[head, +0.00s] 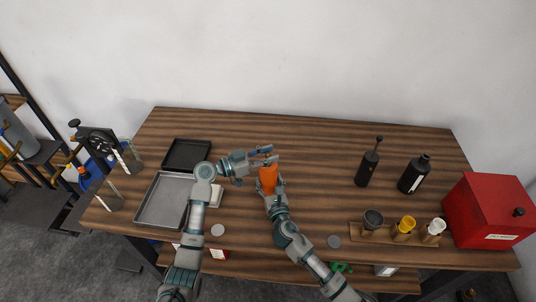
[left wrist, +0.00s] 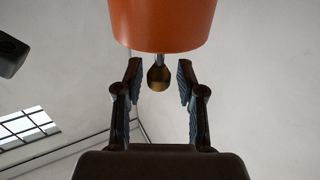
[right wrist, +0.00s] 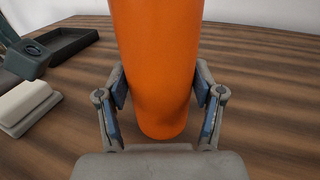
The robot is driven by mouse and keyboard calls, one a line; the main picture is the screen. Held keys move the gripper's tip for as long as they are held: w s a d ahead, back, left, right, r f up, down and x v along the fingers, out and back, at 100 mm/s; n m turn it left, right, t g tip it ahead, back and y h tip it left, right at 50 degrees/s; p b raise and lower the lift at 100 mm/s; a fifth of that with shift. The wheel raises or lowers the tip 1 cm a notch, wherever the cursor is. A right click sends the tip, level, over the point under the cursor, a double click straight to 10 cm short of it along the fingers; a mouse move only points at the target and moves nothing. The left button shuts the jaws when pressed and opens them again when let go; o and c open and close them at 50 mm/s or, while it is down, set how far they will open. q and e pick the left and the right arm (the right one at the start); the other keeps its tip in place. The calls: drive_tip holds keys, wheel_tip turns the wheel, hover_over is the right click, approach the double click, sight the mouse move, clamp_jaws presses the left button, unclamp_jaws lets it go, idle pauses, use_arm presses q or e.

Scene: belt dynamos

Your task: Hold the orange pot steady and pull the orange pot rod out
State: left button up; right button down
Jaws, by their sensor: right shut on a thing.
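The orange pot (head: 268,174) stands near the middle of the wooden table and fills the upper middle of the right wrist view (right wrist: 158,60). My right gripper (head: 272,187) is shut on it, with one finger pressed to each side. The orange pot rod (left wrist: 158,77), a thin metal stem with a rounded brownish knob, sticks out of the pot in the left wrist view. My left gripper (left wrist: 158,82) is open, its fingers on either side of the knob with gaps showing. In the head view the left gripper (head: 268,155) is at the pot's top and hides the rod.
A grey tray (head: 153,200) and a black tray (head: 187,141) lie to the left. Black bottles (head: 414,174), a wooden rack (head: 365,237) with cups and a red box (head: 492,210) stand to the right. The table behind the pot (head: 300,130) is clear.

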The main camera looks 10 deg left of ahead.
sight(268, 153)
use_arm(q)
clamp_jaws()
use_arm(e)
drive_tip(key=shift+d+f, duration=0.1)
drive_tip(key=shift+f, duration=0.1)
use_arm(q)
wheel_tip(268, 153, up, 8)
drive_tip(key=shift+w+f, duration=0.1)
drive_tip(key=shift+f, duration=0.05)
use_arm(e)
drive_tip(key=shift+f, duration=0.1)
use_arm(q)
drive_tip(key=shift+o, duration=0.8)
unclamp_jaws()
drive_tip(key=shift+a, duration=0.1)
drive_tip(key=shift+o, duration=1.1)
drive_tip(key=shift+f, duration=0.1)
drive_tip(key=v, duration=1.2)
